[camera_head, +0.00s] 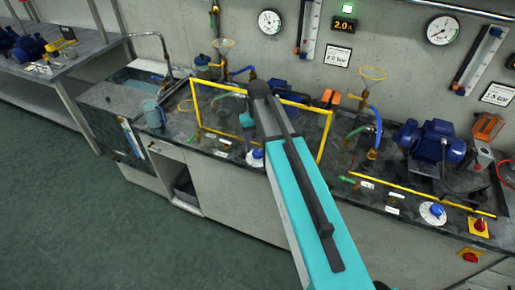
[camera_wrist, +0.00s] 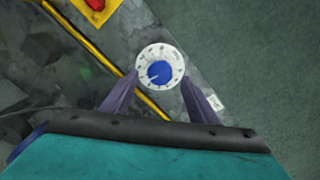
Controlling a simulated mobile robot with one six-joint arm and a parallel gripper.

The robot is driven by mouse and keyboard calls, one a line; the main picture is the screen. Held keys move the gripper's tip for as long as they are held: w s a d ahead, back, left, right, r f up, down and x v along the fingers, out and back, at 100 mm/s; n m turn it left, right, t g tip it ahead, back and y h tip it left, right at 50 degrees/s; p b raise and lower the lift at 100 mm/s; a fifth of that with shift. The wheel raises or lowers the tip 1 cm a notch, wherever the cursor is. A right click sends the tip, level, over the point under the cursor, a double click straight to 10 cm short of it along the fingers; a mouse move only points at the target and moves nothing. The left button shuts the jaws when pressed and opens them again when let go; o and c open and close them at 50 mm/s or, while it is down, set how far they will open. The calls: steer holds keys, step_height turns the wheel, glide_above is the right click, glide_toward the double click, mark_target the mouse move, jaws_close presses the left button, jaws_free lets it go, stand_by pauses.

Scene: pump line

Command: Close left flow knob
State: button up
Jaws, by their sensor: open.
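The left flow knob is a blue cap on a white graduated dial (camera_head: 255,157), at the front edge of the bench in the head view. My arm partly covers it there. A knob of this kind (camera_wrist: 160,70) shows in the wrist view, at the tips of my gripper. My gripper (camera_wrist: 159,84) is open, with one dark finger on each side of the dial. I cannot tell whether the fingers touch it. A second blue-and-white knob (camera_head: 433,212) sits farther right.
A red button on a yellow plate (camera_wrist: 97,8) is near the knob in the wrist view. Another red button (camera_head: 479,225) is by the right knob. A yellow frame (camera_head: 326,135) stands on the left bench. A blue pump (camera_head: 432,141) is at right. Green floor is clear in front.

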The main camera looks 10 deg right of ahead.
mark_target(258, 152)
steer(key=shift+f+p, duration=0.35)
steer(key=shift+f, duration=1.3)
steer(key=shift+a, duration=0.1)
steer(key=c, duration=1)
steer(key=shift+c, duration=0.2)
